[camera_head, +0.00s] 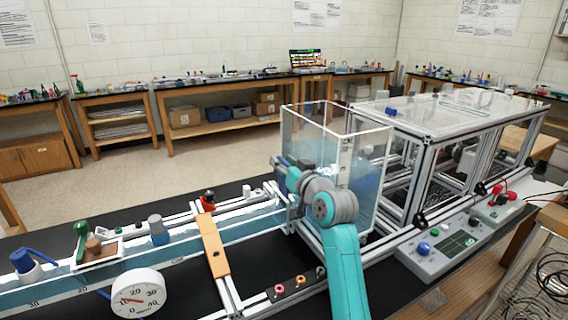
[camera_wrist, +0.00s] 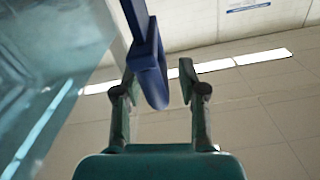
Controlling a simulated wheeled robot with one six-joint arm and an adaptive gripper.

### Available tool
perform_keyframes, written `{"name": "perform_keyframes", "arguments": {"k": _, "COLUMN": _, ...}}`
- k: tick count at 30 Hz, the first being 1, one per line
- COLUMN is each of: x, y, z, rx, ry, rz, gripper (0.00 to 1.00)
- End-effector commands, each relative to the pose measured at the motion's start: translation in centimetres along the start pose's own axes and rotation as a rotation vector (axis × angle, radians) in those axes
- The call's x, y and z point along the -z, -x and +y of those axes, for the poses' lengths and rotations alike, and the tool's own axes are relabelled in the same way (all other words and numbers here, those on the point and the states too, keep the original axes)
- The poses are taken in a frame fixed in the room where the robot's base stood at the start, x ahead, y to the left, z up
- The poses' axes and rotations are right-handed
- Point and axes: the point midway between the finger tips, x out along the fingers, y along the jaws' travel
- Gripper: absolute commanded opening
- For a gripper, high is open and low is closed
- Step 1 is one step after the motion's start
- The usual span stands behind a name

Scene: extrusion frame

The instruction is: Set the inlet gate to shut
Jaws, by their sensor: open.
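A blue lever (camera_wrist: 152,62) with a wider, flattened end comes down from the top of the wrist view. I cannot tell from this whether it belongs to the inlet gate, or how the gate is set. My gripper (camera_wrist: 157,82) is open, with one finger on each side of the lever's end. A gap shows on the right side; on the left, the finger is close to the lever, and contact is unclear. In the head view my gripper (camera_head: 281,168) is at the left side of the clear tank (camera_head: 362,150), and my wrist hides most of the lever.
A water channel (camera_head: 180,253) runs left from the tank, with a round dial (camera_head: 137,294) in front and an orange crosspiece (camera_head: 214,246) over it. A control box (camera_head: 440,252) stands at the right. A clear-topped extrusion frame (camera_head: 455,112) stands behind it.

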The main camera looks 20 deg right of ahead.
Motion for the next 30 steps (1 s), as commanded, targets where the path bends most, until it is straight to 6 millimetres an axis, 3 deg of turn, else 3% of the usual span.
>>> {"name": "perform_keyframes", "arguments": {"k": 5, "x": 0.0, "y": 0.0, "z": 0.0, "rx": 0.0, "ry": 0.0, "rz": 0.0, "gripper": 0.41}}
{"name": "perform_keyframes", "arguments": {"k": 10, "x": 0.0, "y": 0.0, "z": 0.0, "rx": 0.0, "ry": 0.0, "rz": 0.001, "gripper": 0.0}}
{"name": "perform_keyframes", "arguments": {"k": 18, "x": -0.2, "y": 0.0, "z": 0.1, "rx": 0.0, "ry": 0.0, "rz": 0.0, "gripper": 0.0}}
{"name": "perform_keyframes", "arguments": {"k": 27, "x": -5.0, "y": 0.0, "z": 1.0, "rx": -0.001, "ry": -0.002, "rz": -0.003, "gripper": 0.0}}
{"name": "perform_keyframes", "arguments": {"k": 30, "x": -5.4, "y": 0.0, "z": 1.1, "rx": -0.001, "ry": -0.001, "rz": -0.002, "gripper": 0.0}}
